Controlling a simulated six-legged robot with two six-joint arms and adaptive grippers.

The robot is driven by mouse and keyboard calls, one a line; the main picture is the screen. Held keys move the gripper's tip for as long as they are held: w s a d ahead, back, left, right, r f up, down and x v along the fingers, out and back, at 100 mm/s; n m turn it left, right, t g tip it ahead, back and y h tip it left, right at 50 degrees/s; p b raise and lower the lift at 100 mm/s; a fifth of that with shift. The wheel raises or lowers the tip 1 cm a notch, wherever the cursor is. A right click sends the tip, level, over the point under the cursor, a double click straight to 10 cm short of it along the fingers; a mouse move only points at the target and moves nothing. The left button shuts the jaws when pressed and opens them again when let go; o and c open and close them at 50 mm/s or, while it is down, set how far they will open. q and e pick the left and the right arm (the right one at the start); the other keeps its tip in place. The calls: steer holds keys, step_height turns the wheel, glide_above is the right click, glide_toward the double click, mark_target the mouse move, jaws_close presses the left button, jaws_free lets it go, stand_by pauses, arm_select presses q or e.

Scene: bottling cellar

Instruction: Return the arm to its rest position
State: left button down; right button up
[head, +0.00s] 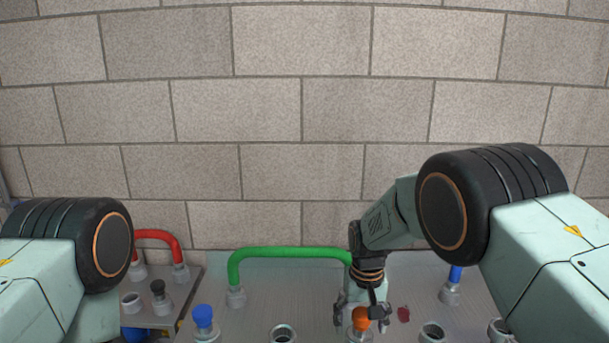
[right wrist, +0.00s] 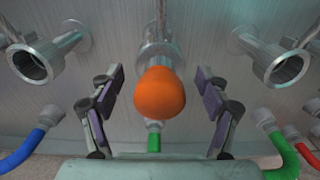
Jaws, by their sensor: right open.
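My right arm reaches down to the metal panel in the head view. My right gripper (head: 361,312) is open, with its fingers to either side of an orange knob-like cap (head: 360,319). In the right wrist view the two fingers (right wrist: 160,106) stand apart, with gaps on both sides of the orange cap (right wrist: 160,93). The cap sits in line with a metal pipe stub (right wrist: 157,47) on the panel; how it joins is partly hidden. Of my left arm, only upper links show at the left of the head view; its gripper is out of view.
A green hose (head: 290,253) arches beside the right gripper. A red hose (head: 160,236) is at left. A block wall (head: 300,110) stands behind.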

mark_target(362, 311)
step_height(362, 311, up, 6)
steer(key=p, duration=0.4)
steer(key=shift+f, duration=0.15)
steer(key=shift+r+p, duration=1.25)
steer(key=shift+r, duration=0.1)
